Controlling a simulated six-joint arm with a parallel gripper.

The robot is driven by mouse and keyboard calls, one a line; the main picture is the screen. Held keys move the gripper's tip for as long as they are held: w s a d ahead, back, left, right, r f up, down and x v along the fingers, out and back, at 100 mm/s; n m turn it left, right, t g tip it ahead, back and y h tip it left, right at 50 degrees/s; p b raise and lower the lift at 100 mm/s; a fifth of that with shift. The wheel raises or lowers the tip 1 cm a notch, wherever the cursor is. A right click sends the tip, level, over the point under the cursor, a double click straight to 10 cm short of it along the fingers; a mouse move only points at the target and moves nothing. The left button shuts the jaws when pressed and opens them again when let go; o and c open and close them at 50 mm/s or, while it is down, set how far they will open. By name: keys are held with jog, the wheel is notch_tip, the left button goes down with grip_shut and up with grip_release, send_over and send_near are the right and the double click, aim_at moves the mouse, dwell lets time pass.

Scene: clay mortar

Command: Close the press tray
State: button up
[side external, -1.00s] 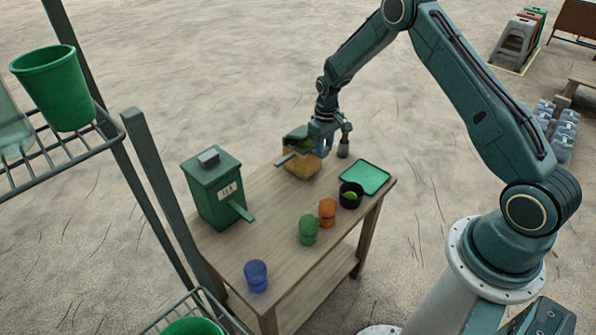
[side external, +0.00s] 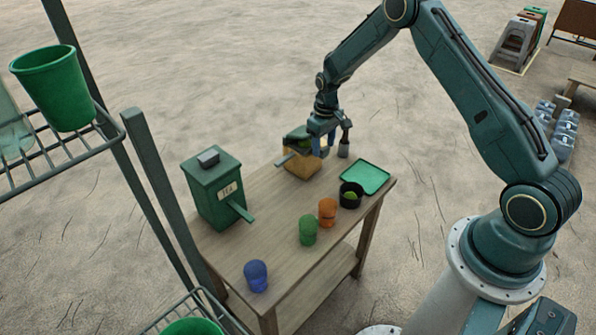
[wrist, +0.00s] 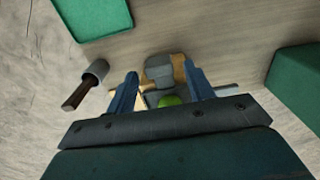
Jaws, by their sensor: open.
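A tan wooden block that looks like the press (side external: 303,164) stands at the table's far edge, with a green part on top and a grey bar sticking out to the left. My gripper (side external: 321,147) is open above its right side. In the wrist view, my gripper's two blue fingers (wrist: 161,86) are apart, with a grey block (wrist: 159,71), a bright green piece (wrist: 169,101) and tan wood showing between them. I cannot tell if the fingers touch anything. The tray is partly hidden by the gripper, and how far it is out is unclear.
A green box (side external: 213,189) with a protruding green tongue stands at the table's left. A grey-headed tool (side external: 344,149) is beside my gripper.

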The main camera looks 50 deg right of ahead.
notch_tip(320, 180, up, 13)
dwell(0.6)
jog(key=s+a+r+t, duration=0.1)
jog(key=s+a+r, duration=0.4)
jog(key=r, duration=0.4)
jog(key=s+a+r+t, duration=0.2)
jog(key=s+a+r, duration=0.1)
jog(key=s+r, duration=0.5)
jog(key=s+a+r+t, duration=0.1)
jog(key=s+a, duration=0.2)
jog(key=s, duration=0.7)
jog(key=s+a+r+t, duration=0.1)
jog(key=s+a+r, duration=0.1)
jog(key=s, duration=0.8)
jog(key=shift+a+t, duration=0.3)
jog(key=shift+a, duration=0.2)
